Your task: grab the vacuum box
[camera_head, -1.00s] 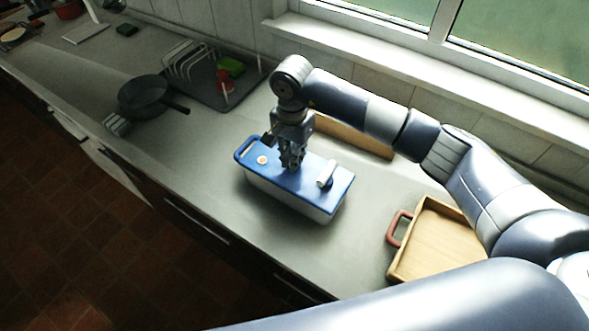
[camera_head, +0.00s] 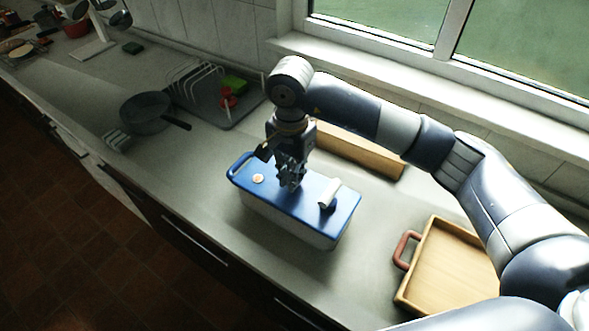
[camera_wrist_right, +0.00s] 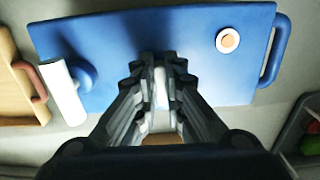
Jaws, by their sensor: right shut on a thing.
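The vacuum box (camera_head: 290,226) has a blue lid and a pale body and stands on the counter. Its lid fills much of the right wrist view (camera_wrist_right: 120,35), with a round white and orange button, a white cylindrical piece at the left and a loop handle at the right end. My right gripper (camera_head: 289,184) points down at the middle of the lid. In the wrist view its fingers (camera_wrist_right: 160,85) are close together around a narrow whitish piece over the lid, mostly hidden by the fingers. My left gripper is not in view.
A wooden tray (camera_head: 412,291) with a red-brown handle lies right of the box. A wooden piece (camera_head: 360,152) stands behind my gripper along the wall. A dark pan (camera_head: 147,112) and a dish rack (camera_head: 205,90) are farther left. The counter in front of the box is narrow.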

